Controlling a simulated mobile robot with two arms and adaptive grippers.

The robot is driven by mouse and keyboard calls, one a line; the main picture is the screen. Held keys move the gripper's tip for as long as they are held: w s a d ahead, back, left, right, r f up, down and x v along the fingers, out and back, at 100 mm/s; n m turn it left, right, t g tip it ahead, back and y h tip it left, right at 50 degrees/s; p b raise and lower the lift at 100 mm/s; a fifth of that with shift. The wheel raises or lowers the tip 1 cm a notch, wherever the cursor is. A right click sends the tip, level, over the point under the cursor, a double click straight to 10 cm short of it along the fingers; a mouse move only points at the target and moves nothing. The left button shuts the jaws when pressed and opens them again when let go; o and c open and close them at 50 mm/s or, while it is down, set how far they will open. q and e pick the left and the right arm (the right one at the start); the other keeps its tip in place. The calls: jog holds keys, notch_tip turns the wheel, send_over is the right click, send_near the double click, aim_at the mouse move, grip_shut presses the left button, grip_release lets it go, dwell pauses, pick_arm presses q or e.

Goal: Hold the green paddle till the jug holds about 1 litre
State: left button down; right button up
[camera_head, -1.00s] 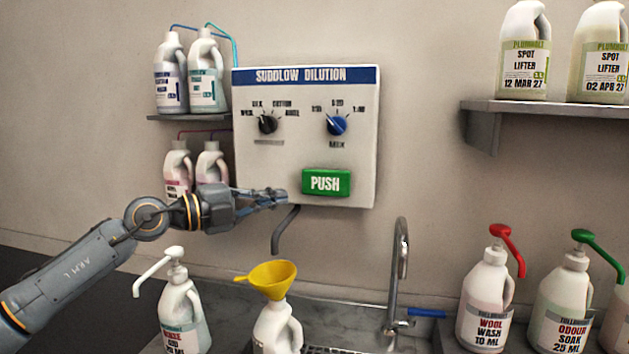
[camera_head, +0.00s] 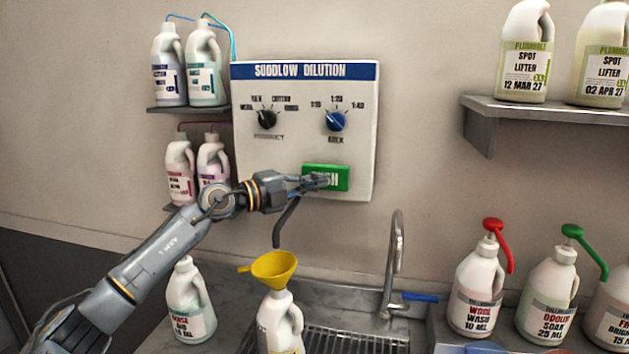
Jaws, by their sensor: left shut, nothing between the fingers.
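The green paddle (camera_head: 341,178), marked PUSH, sits low on the white dilution panel (camera_head: 355,85). My left gripper (camera_head: 325,181) is shut and empty, with its fingertips over the left half of the paddle and hiding part of its lettering. I cannot tell whether they press it in. The white jug (camera_head: 268,325) stands upright on the sink grid with a yellow funnel (camera_head: 274,266) in its mouth. The grey spout (camera_head: 283,225) ends just above the funnel. No stream is visible, and the level inside the jug cannot be seen. My right gripper is not in view.
A tap (camera_head: 395,265) with a blue lever (camera_head: 420,297) stands right of the jug. A white bottle (camera_head: 190,305) stands left of it, below my arm. Pump bottles (camera_head: 475,290) stand at the right. Shelves on the wall hold several more bottles.

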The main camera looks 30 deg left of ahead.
pick_arm(q)
jog(key=shift+w+a+r+p, duration=0.2)
jog(key=shift+w+a+p, duration=0.1)
jog(key=shift+w, duration=0.1)
jog(key=shift+w+a+r+p, duration=0.15)
jog(key=shift+w+r+p, duration=0.1)
jog(key=shift+w, duration=0.1)
dwell(7.2)
